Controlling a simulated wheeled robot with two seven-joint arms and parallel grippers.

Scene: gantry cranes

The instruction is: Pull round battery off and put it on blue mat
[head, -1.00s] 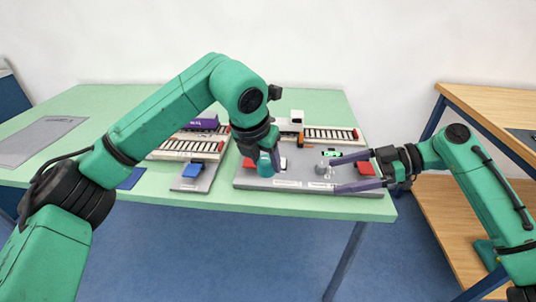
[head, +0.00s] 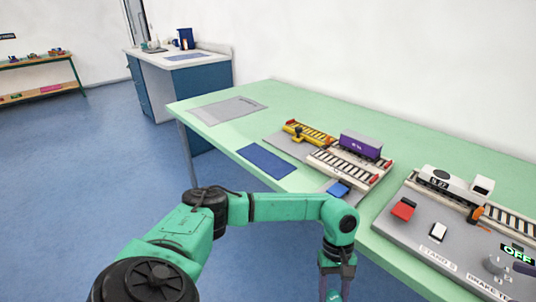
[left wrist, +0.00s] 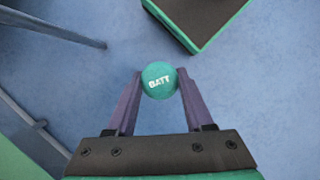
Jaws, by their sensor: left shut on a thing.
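The round battery (left wrist: 159,80) is a teal ball-like piece marked BATT, held between the two purple fingers of my left gripper (left wrist: 160,92) in the left wrist view. Blue floor shows beneath it. In the head view my left gripper (head: 334,287) points down at the bottom edge, in front of the green table, and its tips are partly cut off. The blue mat (head: 266,159) lies flat and empty near the table's front edge, up and left of that gripper.
Track pieces with a purple wagon (head: 361,145) and a yellow piece (head: 310,131) stand mid-table. A grey mat (head: 228,109) lies at the far left.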

